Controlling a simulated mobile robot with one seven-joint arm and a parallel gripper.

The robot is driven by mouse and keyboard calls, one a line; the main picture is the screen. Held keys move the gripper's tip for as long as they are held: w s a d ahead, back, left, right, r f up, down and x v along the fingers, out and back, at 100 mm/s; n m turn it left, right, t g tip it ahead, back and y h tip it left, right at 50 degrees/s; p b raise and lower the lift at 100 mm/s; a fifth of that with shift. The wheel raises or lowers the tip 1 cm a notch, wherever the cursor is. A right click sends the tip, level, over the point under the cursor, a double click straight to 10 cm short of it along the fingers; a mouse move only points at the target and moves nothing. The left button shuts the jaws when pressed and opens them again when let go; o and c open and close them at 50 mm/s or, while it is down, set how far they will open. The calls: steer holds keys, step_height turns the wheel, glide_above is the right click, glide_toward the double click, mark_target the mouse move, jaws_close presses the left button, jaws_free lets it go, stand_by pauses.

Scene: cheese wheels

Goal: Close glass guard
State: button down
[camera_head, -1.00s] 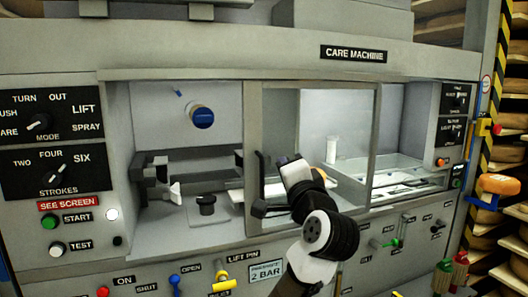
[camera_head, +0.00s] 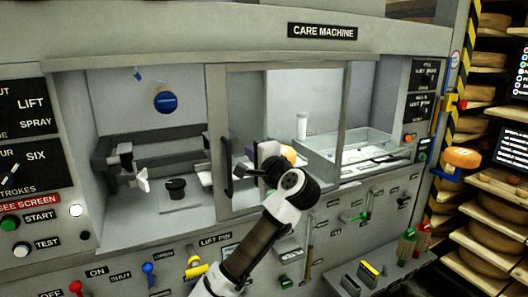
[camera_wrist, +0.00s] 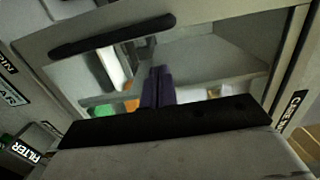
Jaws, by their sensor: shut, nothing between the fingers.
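The glass guard (camera_head: 215,150) is a framed clear pane on the front of the care machine. It stands over the middle of the opening, and the left bay is uncovered. Its black upright handle (camera_head: 227,166) is near its left edge; the handle also shows in the wrist view (camera_wrist: 112,37). My gripper (camera_head: 250,166) is in front of the pane, just right of the handle. In the wrist view its dark fingers (camera_wrist: 158,88) are together with nothing between them, apart from the handle in the picture. Whether they touch the pane I cannot tell.
In the uncovered left bay are a blue round knob (camera_head: 165,101), a black stub (camera_head: 177,190) and a clamp-like part (camera_head: 128,165). Below runs a front panel with coloured levers, including a yellow one (camera_head: 195,268).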

steer(key=shift+s+a+p, duration=0.15)
steer(key=shift+a+p, duration=0.05)
steer(key=shift+a, duration=0.55)
steer(key=shift+s+a+p, duration=0.15)
steer(key=shift+a+p, duration=0.05)
steer(key=shift+a, duration=0.55)
steer(key=shift+a, duration=0.1)
steer(key=s+a+b, duration=0.1)
steer(key=s+a, duration=0.3)
steer(key=a, duration=0.6)
steer(key=s+a+b, duration=0.1)
steer(key=s+a, duration=0.2)
steer(key=a, duration=0.8)
steer(key=s+a+b, duration=0.2)
steer(key=s+a, duration=0.2)
steer(key=a, duration=0.6)
steer(key=shift+s+a, duration=0.35)
